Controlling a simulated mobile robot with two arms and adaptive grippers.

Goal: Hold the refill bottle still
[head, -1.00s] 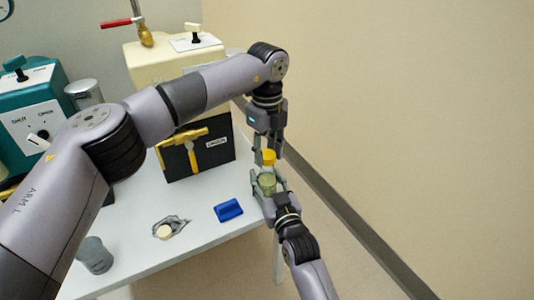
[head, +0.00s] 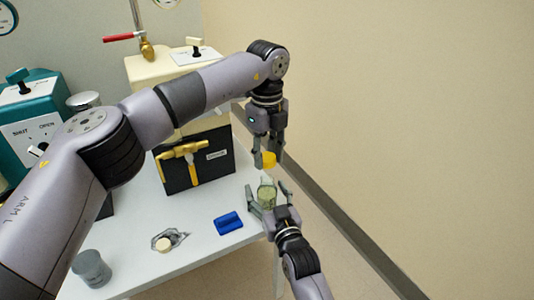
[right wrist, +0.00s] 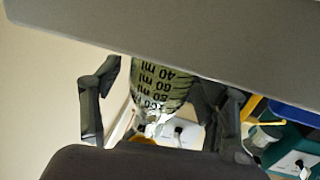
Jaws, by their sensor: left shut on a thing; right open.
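The refill bottle (head: 266,194), clear with greenish contents, stands upright at the right edge of the white table. Its ml markings show in the right wrist view (right wrist: 160,85), where a grey slab hides part of it. My right gripper (head: 268,197) is open, with its fingers on either side of the bottle; I cannot tell whether they touch it. My left gripper (head: 267,152) points down above the bottle and is shut on a yellow cap (head: 268,160). A gap separates the cap from the bottle's top.
On the white table (head: 205,252) lie a blue block (head: 228,222), a cream disc (head: 163,244) on crumpled foil, and a grey cup (head: 92,268). A black panel with a yellow handle (head: 182,152) stands behind. Open floor and a bare wall (head: 420,110) are to the right.

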